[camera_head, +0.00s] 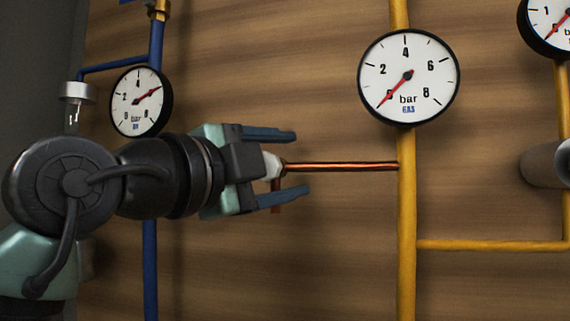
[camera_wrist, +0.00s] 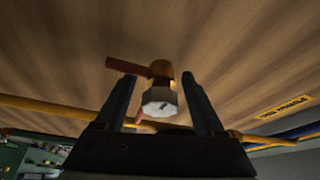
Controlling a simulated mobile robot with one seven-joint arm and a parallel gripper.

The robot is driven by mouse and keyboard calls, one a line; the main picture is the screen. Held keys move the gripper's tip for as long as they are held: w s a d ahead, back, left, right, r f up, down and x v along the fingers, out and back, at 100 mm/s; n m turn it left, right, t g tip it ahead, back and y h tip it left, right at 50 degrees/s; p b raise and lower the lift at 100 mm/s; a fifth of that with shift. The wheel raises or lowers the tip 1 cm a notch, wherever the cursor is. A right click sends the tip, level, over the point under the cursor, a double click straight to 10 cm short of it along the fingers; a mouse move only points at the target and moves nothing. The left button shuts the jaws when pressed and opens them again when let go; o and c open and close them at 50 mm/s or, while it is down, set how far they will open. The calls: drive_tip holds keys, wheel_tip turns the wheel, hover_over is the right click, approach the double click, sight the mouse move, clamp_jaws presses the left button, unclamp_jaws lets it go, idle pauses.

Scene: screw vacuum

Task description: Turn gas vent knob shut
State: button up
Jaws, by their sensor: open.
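The vent knob (camera_head: 272,164) is a small pale, faceted piece at the left end of a thin copper pipe (camera_head: 340,167). The pipe runs left from the yellow gas pipe (camera_head: 405,210). My gripper (camera_head: 299,163) is open, with one finger above and one below the knob. In the wrist view the knob (camera_wrist: 160,103) sits between the two fingers of my gripper (camera_wrist: 159,82), with gaps visible on both sides. Its white face has a dark mark. The gas gauge (camera_head: 408,80) has its red needle near zero. The palm partly hides the knob in the head view.
A blue pipe (camera_head: 150,270) with its own gauge (camera_head: 140,102) stands behind my arm at left. A second yellow pipe with a gauge (camera_head: 545,25) and a grey cylinder (camera_head: 545,165) are at right. The wooden wall (camera_head: 330,270) is bare below the copper pipe.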

drive_tip(key=shift+s+a, duration=0.1)
drive_tip(key=b+v, duration=0.4)
drive_tip(key=v, duration=0.8)
drive_tip(key=shift+s+a, duration=0.2)
drive_tip(key=shift+s, duration=0.05)
drive_tip(key=w+d+f+n+t+y, duration=0.4)
drive_tip(key=n+t, duration=0.3)
drive_tip(key=n, duration=0.5)
drive_tip(key=s+d+n+t+y, duration=0.2)
drive_tip(key=s+n+t+y, duration=0.3)
drive_tip(key=s+n+y, duration=0.3)
drive_tip(key=s+n, duration=0.1)
drive_tip(key=n, duration=0.2)
drive_tip(key=shift+s+d+f+t+p, duration=0.3)
drive_tip(key=shift+s+f+t, duration=0.05)
drive_tip(key=shift+t, duration=0.05)
